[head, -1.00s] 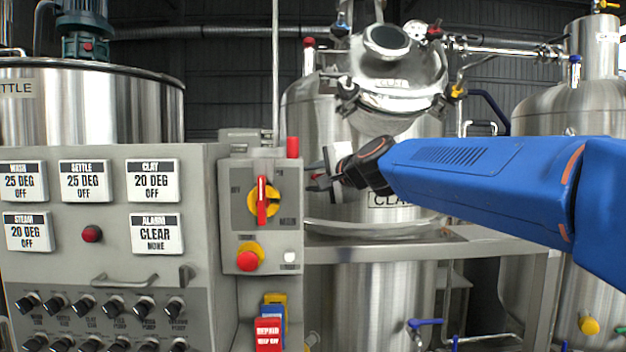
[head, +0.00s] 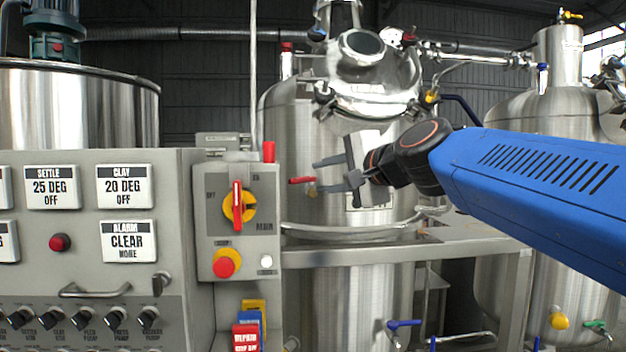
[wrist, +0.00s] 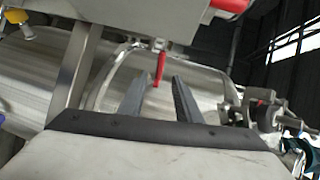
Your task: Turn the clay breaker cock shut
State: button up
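A small cock with a red lever (head: 302,180) is on the front of the clay tank (head: 300,120), whose label is mostly hidden behind my gripper. The lever lies about level in the head view, with a brass-coloured part just below it. My gripper (head: 318,176) is open and empty, its two fingers pointing left near the lever. In the wrist view, the red lever (wrist: 160,68) shows between and beyond the fingertips of my gripper (wrist: 155,84). No finger visibly touches it.
A control box (head: 238,220) with a red-and-yellow rotary switch (head: 238,206) stands left of the tank, beside a wide panel (head: 90,260). A metal ledge (head: 400,253) runs below my gripper. Pipes and another tank (head: 545,120) are at right.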

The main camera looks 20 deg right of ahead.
jog(key=shift+v, duration=1.2)
jog(key=shift+c, duration=0.7)
